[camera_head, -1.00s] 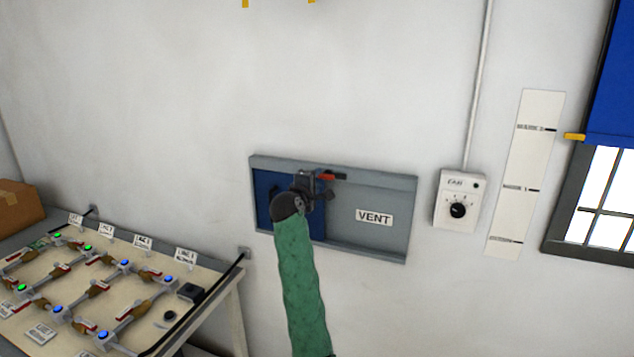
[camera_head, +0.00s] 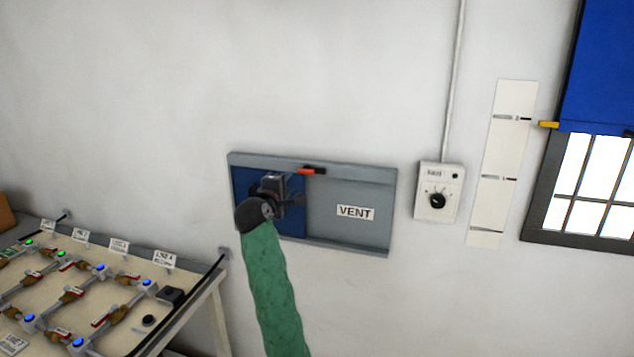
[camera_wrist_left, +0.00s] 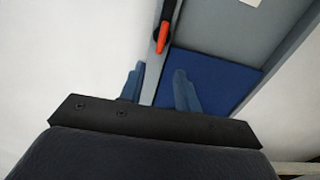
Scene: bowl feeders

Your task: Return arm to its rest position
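My left gripper (camera_head: 284,192) is in front of the blue sliding panel (camera_head: 294,220) of the wall vent, at the end of my green-sleeved arm. In the left wrist view its two fingers (camera_wrist_left: 158,86) stand apart, with no held object visible between them. The blue panel (camera_wrist_left: 210,80) lies beyond the fingers. A red and black latch (camera_head: 312,171) sits on the vent's upper rail and also shows in the wrist view (camera_wrist_left: 163,38). I cannot tell the exact gap between gripper and panel. My right gripper is not in view.
The grey vent frame (camera_head: 350,245) carries a VENT label (camera_head: 355,212). A dial box (camera_head: 437,192) and a white scale strip (camera_head: 498,165) are right of it, then a window (camera_head: 590,185) with a blue shade (camera_head: 600,80). A bench (camera_head: 195,300) with valves stands lower left.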

